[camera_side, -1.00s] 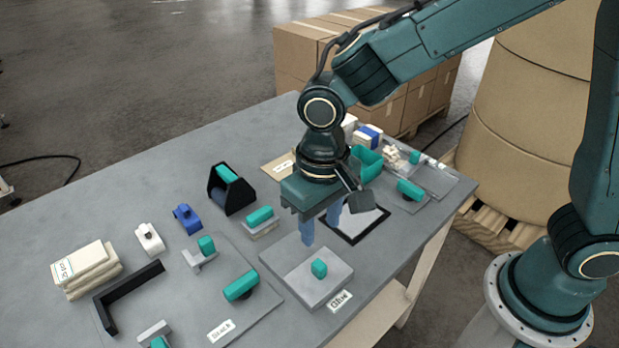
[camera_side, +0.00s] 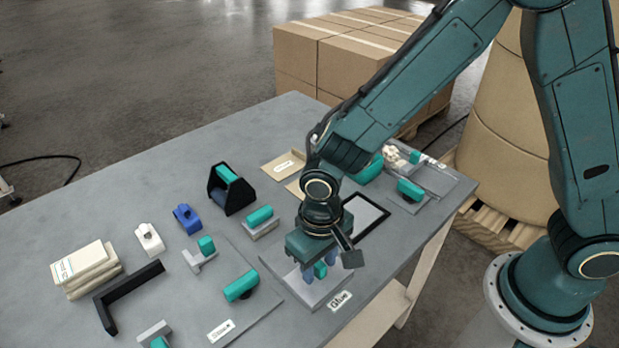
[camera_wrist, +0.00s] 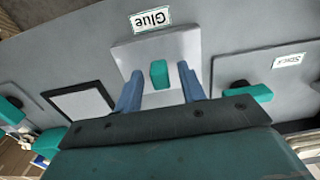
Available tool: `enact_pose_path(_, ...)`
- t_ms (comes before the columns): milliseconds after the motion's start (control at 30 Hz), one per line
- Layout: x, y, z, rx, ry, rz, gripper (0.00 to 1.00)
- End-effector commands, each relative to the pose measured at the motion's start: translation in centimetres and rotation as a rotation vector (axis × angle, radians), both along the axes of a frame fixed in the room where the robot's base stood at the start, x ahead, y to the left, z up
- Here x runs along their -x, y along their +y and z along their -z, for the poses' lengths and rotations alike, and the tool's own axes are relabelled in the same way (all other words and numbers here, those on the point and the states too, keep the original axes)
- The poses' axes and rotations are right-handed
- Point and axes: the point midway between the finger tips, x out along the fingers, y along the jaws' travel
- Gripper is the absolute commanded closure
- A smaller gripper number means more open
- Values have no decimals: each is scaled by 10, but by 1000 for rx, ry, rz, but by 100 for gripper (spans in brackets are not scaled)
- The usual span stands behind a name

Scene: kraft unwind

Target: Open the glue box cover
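The glue box cover (camera_wrist: 184,46) is a flat grey plate with a teal knob (camera_wrist: 159,74) on top. It lies flat on the table beside a label reading "Glue" (camera_wrist: 150,19), which also shows in the side view (camera_side: 341,300). In the side view the cover (camera_side: 283,265) is partly hidden under my gripper (camera_side: 316,275). My gripper points down over the cover, its two blue fingers open on either side of the teal knob (camera_side: 320,270). The wrist view shows a gap between the knob and each finger (camera_wrist: 159,92). I cannot tell whether the fingertips touch the cover.
A black-framed pad (camera_side: 366,218) lies right behind the gripper. A teal-handled tool (camera_side: 241,286) lies to the left, near a second label (camera_side: 220,331). A black angle bar (camera_side: 125,297) and a black tape holder (camera_side: 230,190) stand farther left. The table's back left is clear.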

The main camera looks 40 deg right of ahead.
Motion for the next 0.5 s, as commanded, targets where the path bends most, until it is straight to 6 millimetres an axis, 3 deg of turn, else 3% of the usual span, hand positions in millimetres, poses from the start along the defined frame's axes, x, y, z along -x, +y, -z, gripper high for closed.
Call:
enact_pose_path(233, 0, 0, 0, 0, 0, 0, 60)
enact_pose_path(433, 0, 0, 0, 0, 0, 0, 97)
enact_pose_path(500, 0, 0, 0, 0, 0, 0, 100)
